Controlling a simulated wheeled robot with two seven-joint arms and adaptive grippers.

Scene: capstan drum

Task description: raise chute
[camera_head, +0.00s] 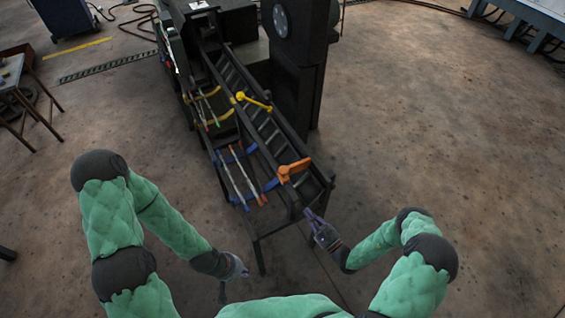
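The chute (262,128) is a long black ladder-like frame in the middle of the head view. It slopes from the black machine at the back down to its near end by my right gripper. An orange handle (293,170) sits near its near end and a yellow handle (252,101) further up. My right gripper (312,217) is at the near end of the chute, close to its frame; whether it touches or grips is too small to tell. My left gripper (242,270) hangs low over the floor, left of the chute's near legs, with nothing visible in it.
The black machine (298,60) stands behind the chute. Thin striped rods (238,178) with blue and yellow brackets run along the chute's left side. A small table (14,75) is at the far left. The concrete floor (440,130) on the right is clear.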

